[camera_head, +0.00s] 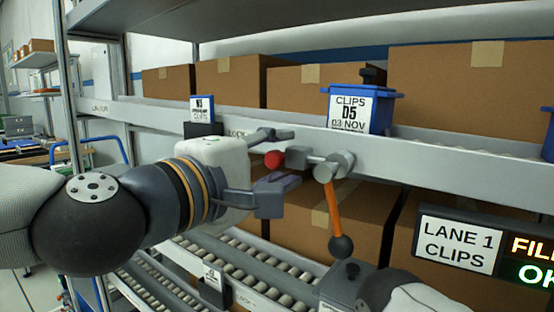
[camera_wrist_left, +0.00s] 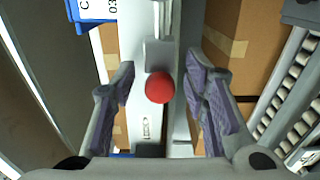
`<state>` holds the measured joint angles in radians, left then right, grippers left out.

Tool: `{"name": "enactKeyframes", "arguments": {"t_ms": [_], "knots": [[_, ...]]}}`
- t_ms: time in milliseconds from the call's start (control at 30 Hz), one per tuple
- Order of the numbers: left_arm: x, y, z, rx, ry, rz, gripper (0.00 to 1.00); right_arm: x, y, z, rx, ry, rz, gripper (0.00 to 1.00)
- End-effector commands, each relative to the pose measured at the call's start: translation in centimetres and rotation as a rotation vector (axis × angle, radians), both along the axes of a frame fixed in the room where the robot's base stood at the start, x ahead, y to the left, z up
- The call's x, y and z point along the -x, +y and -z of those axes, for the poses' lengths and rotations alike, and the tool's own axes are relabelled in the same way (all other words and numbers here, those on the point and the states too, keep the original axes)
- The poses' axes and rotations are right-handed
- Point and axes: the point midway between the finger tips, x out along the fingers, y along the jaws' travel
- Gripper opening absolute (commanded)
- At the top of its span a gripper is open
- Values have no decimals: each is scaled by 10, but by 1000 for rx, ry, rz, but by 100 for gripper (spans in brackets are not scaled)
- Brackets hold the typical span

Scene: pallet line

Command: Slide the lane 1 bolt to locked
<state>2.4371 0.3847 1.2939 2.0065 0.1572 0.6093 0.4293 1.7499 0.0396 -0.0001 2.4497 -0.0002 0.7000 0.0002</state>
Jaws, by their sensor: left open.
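The lane 1 bolt has a red ball knob (camera_head: 274,159) and a grey rod and block fixed to the front of the pale shelf beam. The knob also shows in the left wrist view (camera_wrist_left: 160,87), with the grey block (camera_wrist_left: 158,52) just beyond it. My left gripper (camera_head: 283,158) is open, with one finger above and one below the knob. In the left wrist view the knob lies between the two purple-padded fingers, with a gap on each side. Lettering on the beam is partly hidden by my gripper. My right gripper's fingers do not show.
An orange lever (camera_head: 334,208) with a black ball hangs just right of the bolt. A blue clips bin (camera_head: 360,108) stands above it. Cartons (camera_head: 230,80) line the shelf. A lane 1 sign (camera_head: 458,244) is at right; roller lanes (camera_head: 225,262) lie below.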

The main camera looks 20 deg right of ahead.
Motion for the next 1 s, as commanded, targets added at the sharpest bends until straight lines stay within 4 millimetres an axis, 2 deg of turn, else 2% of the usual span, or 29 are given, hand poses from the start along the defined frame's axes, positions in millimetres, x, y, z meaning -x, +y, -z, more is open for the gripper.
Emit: {"name": "enactKeyframes", "arguments": {"t_ms": [167, 400, 533, 700, 1000], "knots": [[10, 15, -1, 1, -1, -1, 41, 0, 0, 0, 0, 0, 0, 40], [50, 66, -1, 2, -1, -1, 41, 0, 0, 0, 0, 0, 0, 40], [65, 86, -1, 2, -1, 0, 41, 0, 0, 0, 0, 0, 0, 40], [73, 95, 0, 1, 1, 0, 41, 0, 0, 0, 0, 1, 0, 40], [73, 95, 0, 1, 1, 1, 41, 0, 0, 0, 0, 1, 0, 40]]}}
